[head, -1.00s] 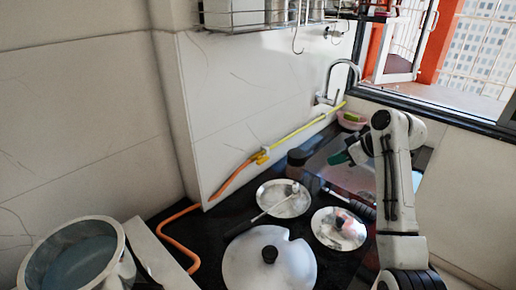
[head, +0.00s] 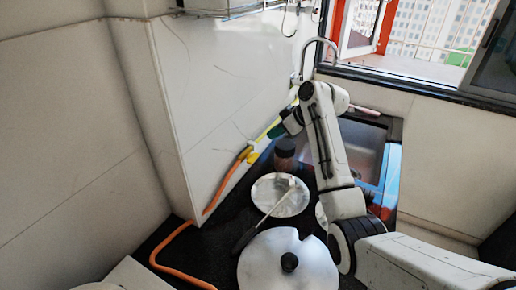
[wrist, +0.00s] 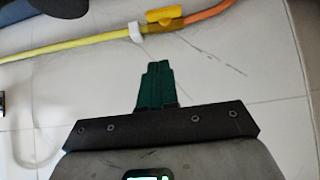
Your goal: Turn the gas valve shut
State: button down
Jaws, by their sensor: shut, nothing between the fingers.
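The gas valve (wrist: 166,14) is a yellow handle on the wall pipe, where a yellow pipe (wrist: 60,47) meets an orange hose (wrist: 208,17). In the wrist view it is near the top, with its handle lying roughly along the pipe. In the head view the valve (head: 252,157) shows small on the white wall. My gripper (wrist: 158,66) has dark green fingers, shut and empty. It points toward the wall, just short of the valve in the picture and apart from it. In the head view my gripper (head: 276,132) is right of and above the valve.
A dark jar (head: 285,150) stands below my gripper on the black counter. A metal plate (head: 290,203) with a ladle and a large lid (head: 265,262) lie in front. A white clip (wrist: 135,31) holds the pipe. A faucet (head: 318,46) rises behind my arm.

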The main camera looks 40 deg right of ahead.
aim_at(253, 154)
jog(key=shift+w+a+f+p, duration=0.3)
jog(key=shift+w+f, duration=0.45)
jog(key=shift+f, duration=0.75)
jog(key=shift+w+a+f+p, duration=0.25)
jog(key=shift+w+f, duration=0.55)
jog(key=shift+f, duration=0.75)
jog(key=shift+w+a+f+p, duration=0.3)
jog(key=shift+w+f, duration=0.45)
jog(key=shift+f, duration=0.75)
jog(key=shift+d, duration=0.1)
